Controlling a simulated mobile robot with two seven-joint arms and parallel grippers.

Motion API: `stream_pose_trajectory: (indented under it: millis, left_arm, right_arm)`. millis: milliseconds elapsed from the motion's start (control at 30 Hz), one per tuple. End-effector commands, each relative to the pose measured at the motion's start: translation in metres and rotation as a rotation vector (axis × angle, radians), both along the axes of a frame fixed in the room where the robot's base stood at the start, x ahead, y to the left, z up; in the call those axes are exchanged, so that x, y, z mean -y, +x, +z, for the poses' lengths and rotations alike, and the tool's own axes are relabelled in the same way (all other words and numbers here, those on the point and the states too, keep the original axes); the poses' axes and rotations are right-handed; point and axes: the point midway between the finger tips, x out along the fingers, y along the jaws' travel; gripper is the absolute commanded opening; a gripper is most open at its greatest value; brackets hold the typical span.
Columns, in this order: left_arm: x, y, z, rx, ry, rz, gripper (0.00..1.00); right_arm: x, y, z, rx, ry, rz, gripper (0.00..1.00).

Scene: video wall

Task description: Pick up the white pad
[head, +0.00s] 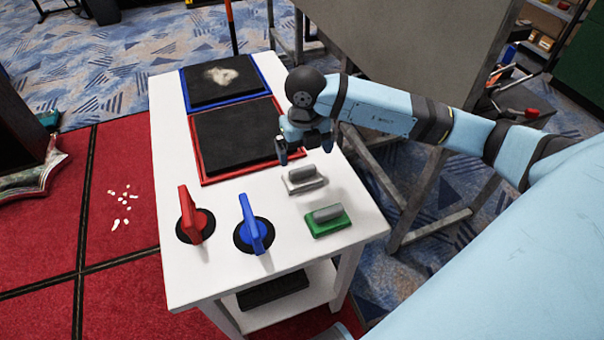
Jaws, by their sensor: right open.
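The white pad (304,184) has a grey handle on top and lies on the white table, near its right edge. My right gripper (304,153) is open and empty, pointing down above and just behind the white pad. One dark finger shows at its left and another at its right. A green pad (327,223) with a similar grey handle lies in front of the white pad. My left gripper is not in view.
The white table (165,130) also holds a red-framed dark panel (235,137), a blue-framed dark panel (222,80) with a pale smudge, a red knob (191,214) and a blue knob (251,227). A grey board on a metal frame stands behind right. White bits lie on the red floor.

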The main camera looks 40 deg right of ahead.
Motion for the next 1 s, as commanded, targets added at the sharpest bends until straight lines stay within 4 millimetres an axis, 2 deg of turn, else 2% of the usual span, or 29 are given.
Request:
stream_pose_trajectory:
  millis: [33,100,367,700,933,967,1000]
  left_arm:
    - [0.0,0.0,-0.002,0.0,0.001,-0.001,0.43]
    - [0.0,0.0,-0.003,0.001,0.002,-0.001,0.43]
    - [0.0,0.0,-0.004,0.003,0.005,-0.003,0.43]
    - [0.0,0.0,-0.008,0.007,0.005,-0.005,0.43]
    - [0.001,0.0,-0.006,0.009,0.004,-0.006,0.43]
    - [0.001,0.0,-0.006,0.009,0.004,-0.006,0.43]
    - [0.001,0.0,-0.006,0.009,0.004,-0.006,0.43]
  right_arm:
    - [0.0,-0.001,-0.011,-0.003,0.0,-0.001,1.0]
    - [-0.001,0.0,-0.02,-0.001,0.002,0.0,1.0]
    - [-0.001,0.001,-0.036,-0.001,0.002,0.001,1.0]
    - [-0.001,0.006,-0.08,-0.001,0.002,0.002,1.0]
    - [-0.001,0.007,-0.082,0.001,0.003,0.002,1.0]
    - [-0.001,0.007,-0.082,0.001,0.003,0.002,0.95]
    - [-0.001,0.007,-0.082,0.001,0.003,0.002,0.86]
